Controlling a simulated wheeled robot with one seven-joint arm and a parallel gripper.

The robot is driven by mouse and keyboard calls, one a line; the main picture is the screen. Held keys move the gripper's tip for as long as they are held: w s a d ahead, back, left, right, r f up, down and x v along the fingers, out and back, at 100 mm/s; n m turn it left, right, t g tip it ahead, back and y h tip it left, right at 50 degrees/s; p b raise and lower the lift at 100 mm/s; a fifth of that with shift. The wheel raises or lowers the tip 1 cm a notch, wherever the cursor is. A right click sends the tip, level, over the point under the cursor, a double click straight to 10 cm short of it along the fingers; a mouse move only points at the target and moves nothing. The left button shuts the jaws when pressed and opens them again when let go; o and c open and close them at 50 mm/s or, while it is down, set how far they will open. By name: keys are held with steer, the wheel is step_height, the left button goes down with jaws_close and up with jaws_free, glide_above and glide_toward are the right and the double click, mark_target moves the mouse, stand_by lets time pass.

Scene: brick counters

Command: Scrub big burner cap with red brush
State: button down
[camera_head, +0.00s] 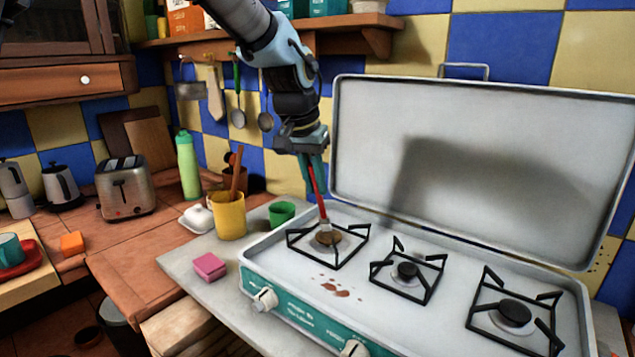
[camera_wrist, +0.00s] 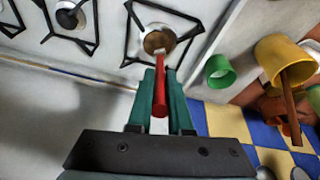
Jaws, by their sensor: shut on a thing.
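My gripper (camera_head: 314,162) is shut on the handle of the red brush (camera_head: 320,190). The brush points down, and its head is at the brown-stained big burner cap (camera_head: 328,238) on the left burner of the stove (camera_head: 287,268). In the wrist view, my gripper (camera_wrist: 161,85) holds the red brush (camera_wrist: 159,95) between its teal fingers. The brush head overlaps the edge of the brown cap (camera_wrist: 158,41); I cannot tell whether it presses on it. The bristles are hard to make out.
Black grates (camera_head: 407,270) surround the burners. Brown stains (camera_head: 336,290) mark the stove top. The raised lid (camera_head: 480,160) stands behind. A yellow mug (camera_head: 229,215), a green cup (camera_head: 281,213) and a pink sponge (camera_head: 209,266) are left of the stove.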

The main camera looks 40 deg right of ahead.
steer(key=shift+s, duration=0.1)
steer(key=shift+s+d+f, duration=0.1)
steer(key=shift+s+d, duration=0.1)
steer(key=shift+s, duration=0.45)
steer(key=shift+w+a, duration=0.2)
steer(key=shift+w, duration=0.55)
steer(key=shift+s, duration=0.15)
steer(key=shift+s+d, duration=0.1)
steer(key=shift+s, duration=0.15)
steer(key=shift+f, duration=0.1)
